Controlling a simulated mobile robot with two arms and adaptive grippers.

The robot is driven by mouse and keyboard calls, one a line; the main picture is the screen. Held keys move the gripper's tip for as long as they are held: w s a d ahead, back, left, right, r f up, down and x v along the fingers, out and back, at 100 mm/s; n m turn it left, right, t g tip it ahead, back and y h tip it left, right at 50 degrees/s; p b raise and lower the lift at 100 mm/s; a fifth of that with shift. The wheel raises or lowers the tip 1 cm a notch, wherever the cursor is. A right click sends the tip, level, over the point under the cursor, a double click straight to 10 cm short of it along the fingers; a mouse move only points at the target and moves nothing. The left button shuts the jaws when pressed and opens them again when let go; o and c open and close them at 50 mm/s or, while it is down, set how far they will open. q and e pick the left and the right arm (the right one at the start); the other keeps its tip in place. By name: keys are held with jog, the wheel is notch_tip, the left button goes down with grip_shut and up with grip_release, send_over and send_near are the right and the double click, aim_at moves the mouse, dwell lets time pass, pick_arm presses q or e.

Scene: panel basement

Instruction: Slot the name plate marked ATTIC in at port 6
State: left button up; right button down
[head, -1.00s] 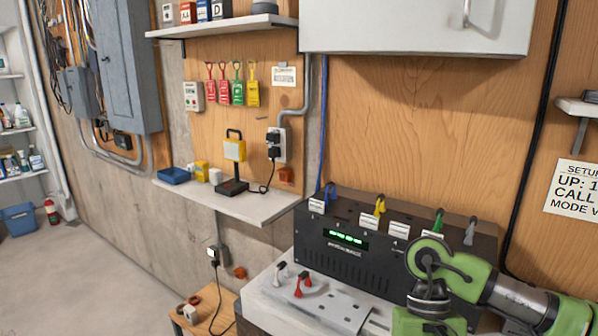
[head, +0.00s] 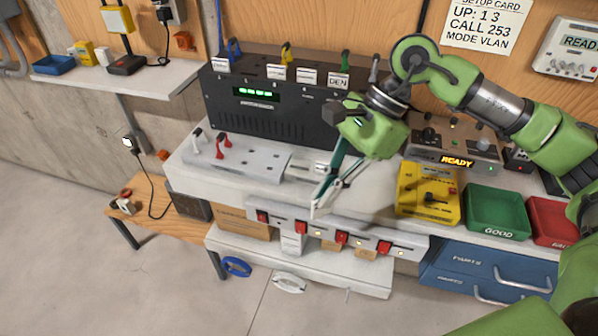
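A black panel unit (head: 262,118) with a lit green display stands at the back of the bench. White name plates sit along its top edge. One reads DEN (head: 338,80); the print on the others, such as the second plate (head: 277,72), is too small to read. I cannot pick out the ATTIC plate or port 6. My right gripper (head: 320,197) points down in front of the unit, over the front of the bench. Its long fingers are seen nearly edge-on, so their gap and anything between them are unclear. My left gripper is not in view.
A grey plate with red and dark levers (head: 222,146) lies left of my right gripper. To the right are a yellow box (head: 428,192), a green GOOD tray (head: 497,212) and a red tray (head: 553,222). A strip with red switches (head: 300,227) runs along the bench front.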

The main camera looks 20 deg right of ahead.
notch_tip(320, 180, up, 8)
jog(key=w+a+m+t+h, duration=0.1)
jog(key=m+t, duration=0.4)
jog(key=m, duration=0.6)
jog(key=shift+w+a+h, duration=0.25)
jog(key=shift+w+h, duration=0.15)
jog(key=shift+w, duration=0.1)
jog(key=shift+f, duration=0.1)
